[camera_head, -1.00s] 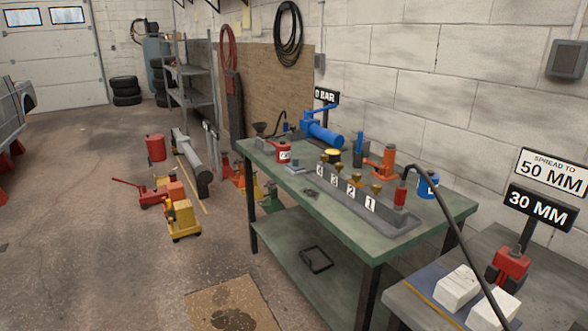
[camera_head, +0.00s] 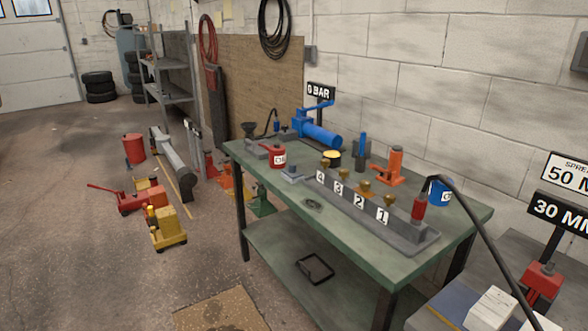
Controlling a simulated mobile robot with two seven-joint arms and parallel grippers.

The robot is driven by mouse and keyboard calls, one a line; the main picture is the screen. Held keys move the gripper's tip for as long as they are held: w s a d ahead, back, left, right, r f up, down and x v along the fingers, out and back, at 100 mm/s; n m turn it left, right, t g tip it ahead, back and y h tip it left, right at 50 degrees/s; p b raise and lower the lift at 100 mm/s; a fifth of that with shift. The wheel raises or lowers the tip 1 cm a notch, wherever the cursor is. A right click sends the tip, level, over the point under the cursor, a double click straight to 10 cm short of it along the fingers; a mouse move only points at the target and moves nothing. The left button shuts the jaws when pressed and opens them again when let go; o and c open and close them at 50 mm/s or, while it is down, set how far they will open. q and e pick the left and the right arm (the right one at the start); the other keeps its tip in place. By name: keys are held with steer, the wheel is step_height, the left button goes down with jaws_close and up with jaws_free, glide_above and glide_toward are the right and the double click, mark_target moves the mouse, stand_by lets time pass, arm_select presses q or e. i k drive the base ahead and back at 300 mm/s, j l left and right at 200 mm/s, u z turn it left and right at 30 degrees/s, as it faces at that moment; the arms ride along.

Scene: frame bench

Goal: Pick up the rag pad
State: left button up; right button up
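A small flat grey-blue pad (camera_head: 291,174) with a darker raised block on top lies on the green workbench (camera_head: 262,178), near its front left edge. It looks like the rag pad, but it is too small to be sure. It lies just in front of a red can (camera_head: 277,156) and left of the numbered grey block (camera_head: 372,217). A dark oily patch (camera_head: 313,203) marks the bench top to the right of the pad. Neither of my grippers is in view.
Yellow and red jacks (camera_head: 167,228) stand on the floor at left. Floor before the bench is mostly open.

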mark_target(292, 174)
steer(key=i+j+z, duration=0.1)
steer(key=i+j, duration=0.25)
steer(key=i+j+z, duration=0.15)
steer(key=i+j, duration=0.2)
steer(key=i+j+z, duration=0.1)
steer(key=i+j, duration=0.25)
steer(key=i+j+z, duration=0.1)
steer(key=i+j, duration=0.2)
steer(key=j, duration=0.25)
steer(key=i+j+z, duration=0.15)
steer(key=i+j, duration=0.15)
steer(key=j, duration=0.15)
